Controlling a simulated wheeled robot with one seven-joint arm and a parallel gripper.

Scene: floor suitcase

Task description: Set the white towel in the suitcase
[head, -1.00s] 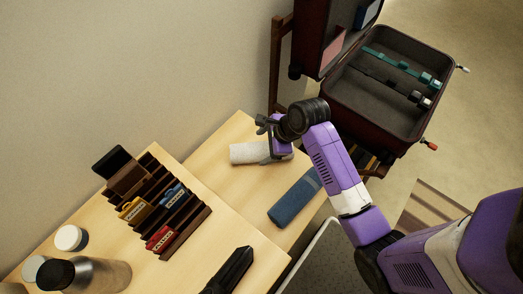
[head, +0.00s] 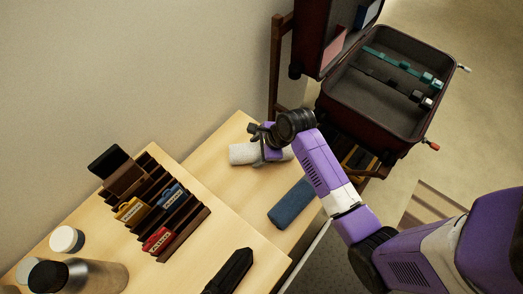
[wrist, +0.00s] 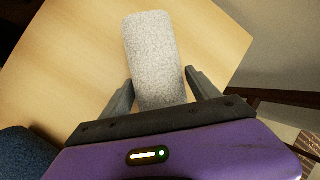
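The white towel (head: 243,154) is a rolled, light grey-white cylinder lying on the wooden table near the wall. In the wrist view the towel (wrist: 154,58) runs between the two fingers of my gripper (wrist: 158,86). The fingers are apart, one on each side of the towel, with a small gap visible. In the head view my gripper (head: 262,150) is over the towel's right part and hides some of it. The open suitcase (head: 345,118) stands right of the table, its dark grey inside crossed by a teal strap and a black strap.
A rolled blue towel (head: 291,204) lies on the table in front of the white one. A dark wooden rack (head: 187,222) with coloured items stands at left, with a metal bottle (head: 100,274) nearby. The suitcase lid (head: 318,45) stands up at the back.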

